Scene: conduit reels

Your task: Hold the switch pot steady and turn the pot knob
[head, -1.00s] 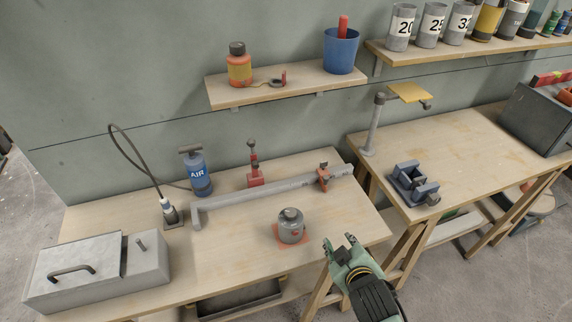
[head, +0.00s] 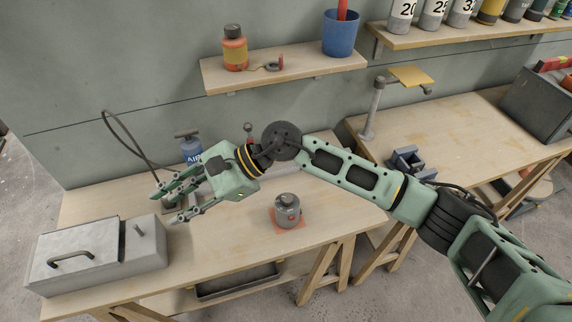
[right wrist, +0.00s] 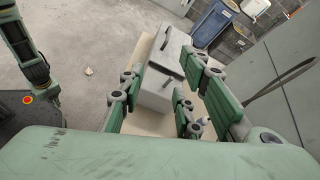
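The switch pot (head: 287,206) is a small grey metal pot standing upright on an orange-red square mat (head: 289,228) near the front edge of the left bench. Its knob (head: 287,197) is on top. My right gripper (head: 163,200) reaches across the bench from the right, up and to the left of the pot and apart from it. Its fingers are spread and empty, pointing left; they also show spread in the right wrist view (right wrist: 165,105).
A grey metal box (head: 100,255) with a handle stands at the bench's left end; it also shows between my fingers in the right wrist view (right wrist: 165,75). A blue AIR pump (head: 190,148) stands behind my gripper. My right arm hides much of the bench's back.

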